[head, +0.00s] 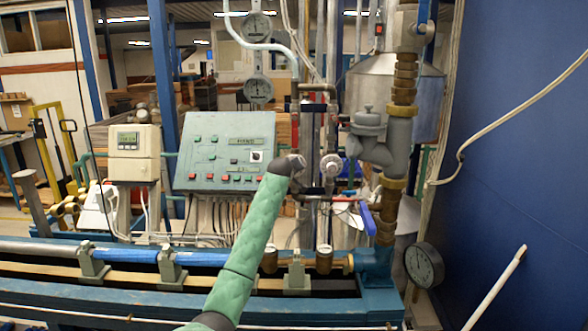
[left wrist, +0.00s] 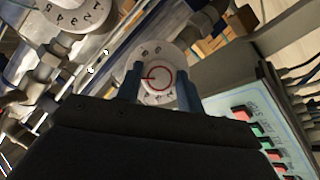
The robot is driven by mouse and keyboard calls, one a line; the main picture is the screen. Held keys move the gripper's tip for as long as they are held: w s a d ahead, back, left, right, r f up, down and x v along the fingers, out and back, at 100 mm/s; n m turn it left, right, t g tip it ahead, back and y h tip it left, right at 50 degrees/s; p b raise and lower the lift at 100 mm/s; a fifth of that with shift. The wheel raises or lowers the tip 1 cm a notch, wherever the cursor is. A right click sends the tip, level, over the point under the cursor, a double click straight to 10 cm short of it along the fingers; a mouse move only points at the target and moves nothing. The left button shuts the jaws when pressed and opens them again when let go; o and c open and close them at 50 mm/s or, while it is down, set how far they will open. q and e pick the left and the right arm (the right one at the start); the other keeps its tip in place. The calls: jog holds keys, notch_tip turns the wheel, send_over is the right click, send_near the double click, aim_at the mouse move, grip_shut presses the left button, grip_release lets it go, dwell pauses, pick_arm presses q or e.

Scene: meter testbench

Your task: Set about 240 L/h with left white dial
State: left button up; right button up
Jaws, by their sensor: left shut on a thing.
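In the left wrist view, a white round dial (left wrist: 154,54) with dark letters and a red ring on its face sits between the two blue fingers of my left gripper (left wrist: 159,79). The fingers are shut on it from both sides. In the head view my left gripper (head: 297,163) is at the pipes, right of the control panel, and hides this dial. A second white dial (head: 331,165) is just to the right; a white lettered dial (left wrist: 76,12) also shows at the top left of the wrist view. The setting is too small to read. My right gripper is out of view.
A control panel (head: 222,135) with red and green buttons stands to the left of my gripper. A grey valve body (head: 370,140) and brass pipe fittings are close on the right. Round gauges (head: 257,90) hang above. A blue-handled valve (head: 367,218) is lower right.

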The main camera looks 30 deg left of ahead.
pick_arm(q)
jog(key=m+g+y, duration=0.1)
jog(key=m, duration=0.2)
jog(key=shift+y, duration=0.4)
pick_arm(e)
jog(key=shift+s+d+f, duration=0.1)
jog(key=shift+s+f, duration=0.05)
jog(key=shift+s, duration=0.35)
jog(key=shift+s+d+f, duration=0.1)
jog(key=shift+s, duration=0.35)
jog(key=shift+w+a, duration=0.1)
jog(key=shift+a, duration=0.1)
pick_arm(q)
jog(key=o, duration=1)
